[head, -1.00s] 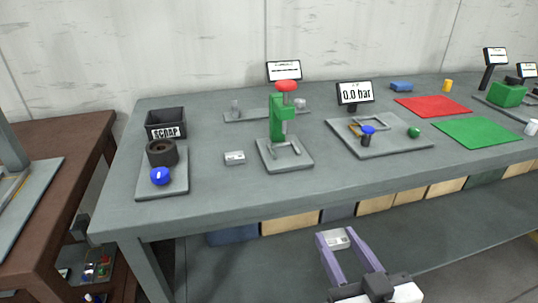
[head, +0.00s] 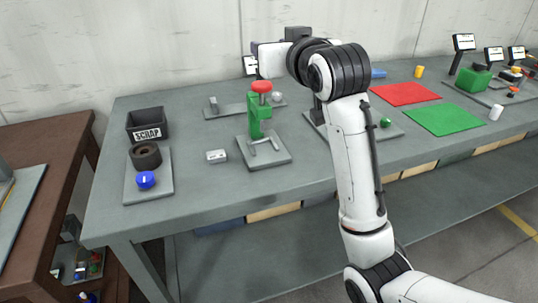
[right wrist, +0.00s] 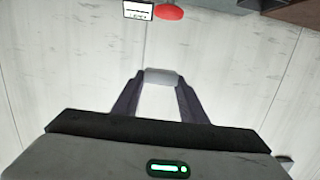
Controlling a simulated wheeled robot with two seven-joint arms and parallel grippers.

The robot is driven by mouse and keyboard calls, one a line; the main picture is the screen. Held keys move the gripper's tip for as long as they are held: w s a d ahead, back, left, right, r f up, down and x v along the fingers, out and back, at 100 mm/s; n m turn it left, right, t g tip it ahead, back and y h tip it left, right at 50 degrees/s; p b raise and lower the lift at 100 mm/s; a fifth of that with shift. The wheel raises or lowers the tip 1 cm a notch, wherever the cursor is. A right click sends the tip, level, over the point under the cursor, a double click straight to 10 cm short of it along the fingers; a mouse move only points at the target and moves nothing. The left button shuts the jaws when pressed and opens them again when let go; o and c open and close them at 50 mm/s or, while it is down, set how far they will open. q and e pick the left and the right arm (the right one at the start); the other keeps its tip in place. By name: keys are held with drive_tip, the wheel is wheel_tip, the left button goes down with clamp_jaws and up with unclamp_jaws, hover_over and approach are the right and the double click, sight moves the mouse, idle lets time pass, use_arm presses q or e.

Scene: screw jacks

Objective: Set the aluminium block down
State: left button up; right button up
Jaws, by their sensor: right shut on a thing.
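The aluminium block (right wrist: 162,77) is a small pale grey piece held between the fingertips of my right gripper (right wrist: 162,84) in the right wrist view. The gripper is shut on it, with pale wall behind. The knob also shows in the right wrist view (right wrist: 168,12). My left gripper is out of view.
On the left stand a black scrap bin (head: 147,122) and a grey plate (head: 148,192) with a dark ring (head: 145,155) and a blue knob (head: 146,180). Red (head: 403,94) and green (head: 444,119) mats lie at right. Bare bench (head: 195,225) is clear at the front left.

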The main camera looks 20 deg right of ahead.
sight(271, 167)
wheel_tip(271, 167, down, 27)
drive_tip(key=b, duration=0.2)
drive_tip(key=shift+f+b, duration=0.2)
drive_tip(key=shift+b, duration=0.1)
drive_tip(key=o, duration=1.1)
drive_tip(key=shift+f, duration=0.1)
drive_tip(key=s+r, duration=0.2)
drive_tip(key=s, duration=0.9)
drive_tip(key=s+f+g, duration=0.2)
drive_tip(key=s+f, duration=0.6)
drive_tip(key=f, duration=0.2)
drive_tip(key=s+a+f+n+g+y, duration=0.1)
drive_tip(key=s+f+g, duration=0.2)
drive_tip(key=s+f, duration=0.5)
drive_tip(key=s+a+f+g, duration=0.1)
drive_tip(key=s+f+g, duration=0.1)
drive_tip(key=s+f, duration=0.6)
drive_tip(key=shift+s+a+f+n+g+y, duration=0.1)
drive_tip(key=shift+s+f+n+g+y, duration=0.1)
drive_tip(key=shift+f, duration=1.05)
drive_tip(key=shift+s+a+f+n+g+y, duration=0.1)
drive_tip(key=shift+f+y, duration=0.1)
drive_tip(key=shift+f, duration=1.05)
